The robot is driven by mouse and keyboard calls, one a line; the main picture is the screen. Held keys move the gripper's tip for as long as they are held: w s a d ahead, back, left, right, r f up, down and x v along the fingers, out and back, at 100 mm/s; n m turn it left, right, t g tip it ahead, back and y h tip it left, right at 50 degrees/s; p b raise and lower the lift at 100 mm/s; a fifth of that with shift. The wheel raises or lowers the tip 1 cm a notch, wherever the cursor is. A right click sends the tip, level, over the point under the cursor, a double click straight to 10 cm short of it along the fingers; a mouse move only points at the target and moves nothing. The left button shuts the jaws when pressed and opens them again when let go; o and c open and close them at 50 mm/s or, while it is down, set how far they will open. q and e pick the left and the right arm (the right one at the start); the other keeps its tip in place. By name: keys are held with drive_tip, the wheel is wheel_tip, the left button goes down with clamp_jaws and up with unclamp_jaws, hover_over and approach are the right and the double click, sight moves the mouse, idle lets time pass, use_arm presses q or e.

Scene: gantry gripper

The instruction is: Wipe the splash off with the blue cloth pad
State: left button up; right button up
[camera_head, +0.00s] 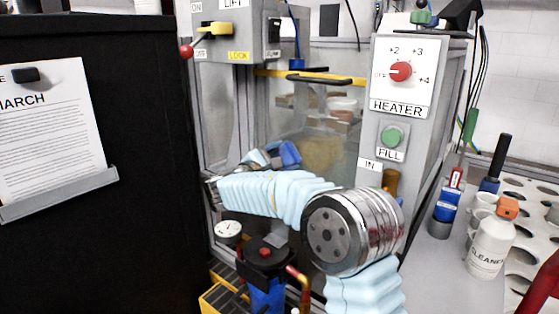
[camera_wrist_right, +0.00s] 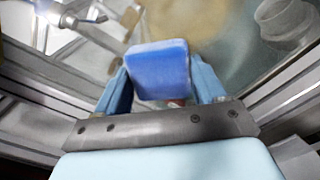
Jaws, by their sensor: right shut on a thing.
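The blue cloth pad (camera_head: 289,153) is in my right gripper (camera_head: 268,158), in front of the clear panel of the cabinet. In the right wrist view the pad (camera_wrist_right: 158,66) sits between the two light-blue fingers, and the gripper (camera_wrist_right: 160,84) is shut on it. The splash (camera_head: 322,154) is a tan, blurry patch on the panel, just right of the pad. In the right wrist view the splash (camera_wrist_right: 190,22) shows beyond the pad's upper edge. I cannot tell whether the pad touches the panel. My left gripper is not in view.
A yellow rail with a dark handle (camera_head: 320,81) crosses above the splash. The heater box (camera_head: 402,100) stands to the right. A gauge (camera_head: 228,232) and a black-capped blue filter (camera_head: 266,258) are below my arm. A cleaner bottle (camera_head: 490,246) stands at right.

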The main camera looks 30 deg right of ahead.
drive_tip(key=shift+w+d, duration=0.25)
drive_tip(key=shift+d, duration=0.4)
idle(0.6)
